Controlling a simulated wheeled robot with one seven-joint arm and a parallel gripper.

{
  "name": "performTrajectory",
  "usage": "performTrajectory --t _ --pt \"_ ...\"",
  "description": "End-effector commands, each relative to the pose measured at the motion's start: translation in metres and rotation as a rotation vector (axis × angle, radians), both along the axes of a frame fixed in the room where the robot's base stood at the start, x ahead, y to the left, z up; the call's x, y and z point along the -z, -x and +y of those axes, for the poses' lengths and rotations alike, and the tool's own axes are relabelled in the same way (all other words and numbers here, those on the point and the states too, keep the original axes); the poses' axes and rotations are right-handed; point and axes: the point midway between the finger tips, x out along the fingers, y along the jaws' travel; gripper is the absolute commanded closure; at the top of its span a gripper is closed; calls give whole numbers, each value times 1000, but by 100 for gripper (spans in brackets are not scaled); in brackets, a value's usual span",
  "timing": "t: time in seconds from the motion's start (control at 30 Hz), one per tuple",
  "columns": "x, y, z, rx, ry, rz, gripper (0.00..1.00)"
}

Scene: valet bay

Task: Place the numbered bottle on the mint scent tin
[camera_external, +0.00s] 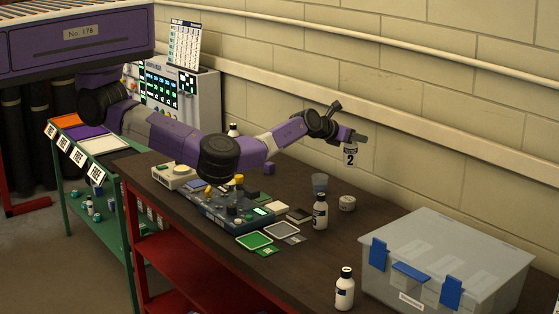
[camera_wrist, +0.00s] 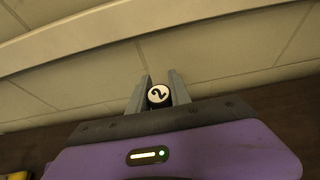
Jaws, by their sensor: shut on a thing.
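The numbered bottle (camera_external: 350,158), white with a black 2 on its side, hangs upright in the air above the back of the dark workbench. In the wrist view its dark-rimmed cap (camera_wrist: 158,95) shows a 2 between the grey fingers. My gripper (camera_external: 352,141) is shut on the bottle near its top; it also shows in the wrist view (camera_wrist: 159,78). A small round pale tin (camera_external: 347,204) sits on the bench below the bottle; I cannot read its label, so I cannot tell whether it is the mint scent tin.
A clear cup (camera_external: 320,182) and a dark-capped white bottle (camera_external: 320,212) stand left of the tin. Another bottle (camera_external: 345,288) stands near the front edge. A large translucent bin (camera_external: 450,250) with blue latches fills the right end. The wall is close behind the bench.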

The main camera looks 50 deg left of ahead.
Motion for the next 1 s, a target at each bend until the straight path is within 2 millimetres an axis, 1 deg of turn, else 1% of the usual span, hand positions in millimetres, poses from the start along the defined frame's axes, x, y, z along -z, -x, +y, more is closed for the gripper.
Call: performTrajectory --t 0.03,0.1,0.2,0.3,0.57,0.8,1.0 --pt "12 0 1 1 -4 1 100" --pt "29 0 1 0 -5 2 100" --pt "49 0 1 1 -4 1 100" --pt "63 0 1 -1 0 0 100" --pt "80 0 1 0 1 0 100" --pt "112 0 1 -1 -1 0 100" --pt "115 0 0 -1 2 -2 100"
